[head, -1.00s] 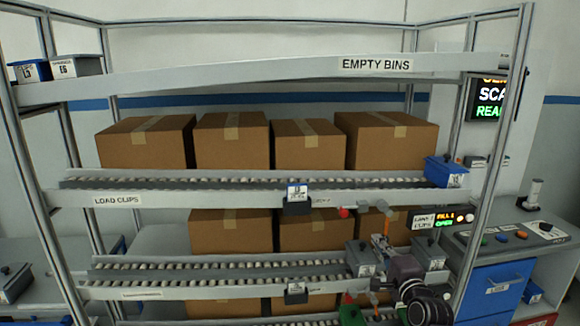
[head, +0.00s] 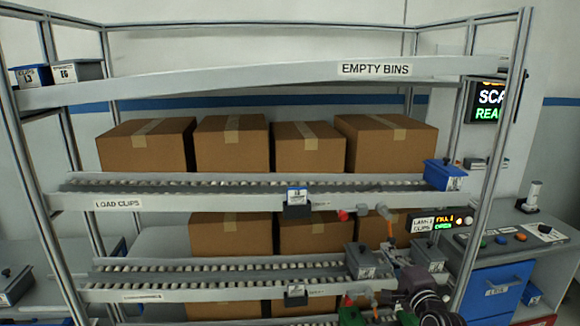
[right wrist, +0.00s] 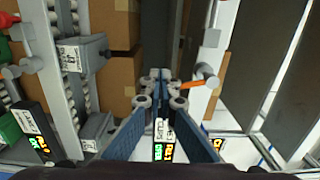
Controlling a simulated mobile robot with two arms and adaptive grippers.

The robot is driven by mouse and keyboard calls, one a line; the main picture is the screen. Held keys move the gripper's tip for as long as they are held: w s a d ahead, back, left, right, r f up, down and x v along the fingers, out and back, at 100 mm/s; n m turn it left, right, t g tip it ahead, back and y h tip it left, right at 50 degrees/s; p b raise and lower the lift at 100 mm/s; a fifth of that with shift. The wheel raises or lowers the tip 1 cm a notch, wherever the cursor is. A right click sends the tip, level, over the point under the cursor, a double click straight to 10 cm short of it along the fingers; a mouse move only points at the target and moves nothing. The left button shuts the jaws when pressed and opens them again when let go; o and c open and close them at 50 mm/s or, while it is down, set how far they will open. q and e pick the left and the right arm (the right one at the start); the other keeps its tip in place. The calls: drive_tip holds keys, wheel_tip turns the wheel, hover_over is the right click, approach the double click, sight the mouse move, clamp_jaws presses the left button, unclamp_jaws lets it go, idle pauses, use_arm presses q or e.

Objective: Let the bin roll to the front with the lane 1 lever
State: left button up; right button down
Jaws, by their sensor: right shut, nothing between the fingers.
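A blue bin (head: 444,174) sits at the right end of the upper roller lane, labelled LOAD CLIPS. A lane 1 sign (head: 435,223) with lit text is below it. An orange-handled lever (head: 390,228) with a pale end is left of the sign; it also shows in the right wrist view (right wrist: 197,82). My right gripper (head: 391,248) is shut and empty, just below the orange handle. In the right wrist view its fingertips (right wrist: 160,82) are left of that handle; contact cannot be told. My left gripper is not in view.
A red knob (head: 343,215) is left of the orange lever. A grey bin (head: 360,261) sits on the lower lane (head: 190,280), close to my right gripper. Cardboard boxes (head: 232,144) stand behind the lanes. A rack post (head: 490,170) and control desk (head: 530,235) are at right.

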drive_tip(key=s+p, duration=0.3)
drive_tip(key=s, duration=0.2)
drive_tip(key=shift+s, duration=0.1)
drive_tip(key=shift+f, duration=0.1)
idle(0.3)
drive_tip(key=s+f+n+g+h+b, duration=0.1)
drive_tip(key=s+f+n+g, duration=0.35)
drive_tip(key=f, duration=1.15)
drive_tip(key=s+f+n+g+h+b, duration=0.15)
drive_tip(key=s+f, duration=0.65)
drive_tip(key=f, duration=0.9)
drive_tip(key=s+a+f+n+g, duration=0.1)
drive_tip(key=s+f+n+g, duration=0.4)
drive_tip(key=s+f, duration=1.25)
drive_tip(key=s+f+n+g, duration=0.2)
drive_tip(key=s+f, duration=0.2)
drive_tip(key=s, duration=0.7)
drive_tip(key=s+a+f+n+g+b, duration=0.1)
drive_tip(key=s+f, duration=0.4)
drive_tip(key=s, duration=0.6)
drive_tip(key=s+a+f+n+g+b, duration=0.1)
drive_tip(key=s+f+n, duration=0.4)
drive_tip(key=s, duration=0.6)
drive_tip(key=shift+s+a+f+g, duration=0.15)
drive_tip(key=shift+s+f+g, duration=0.1)
drive_tip(key=shift+g, duration=0.65)
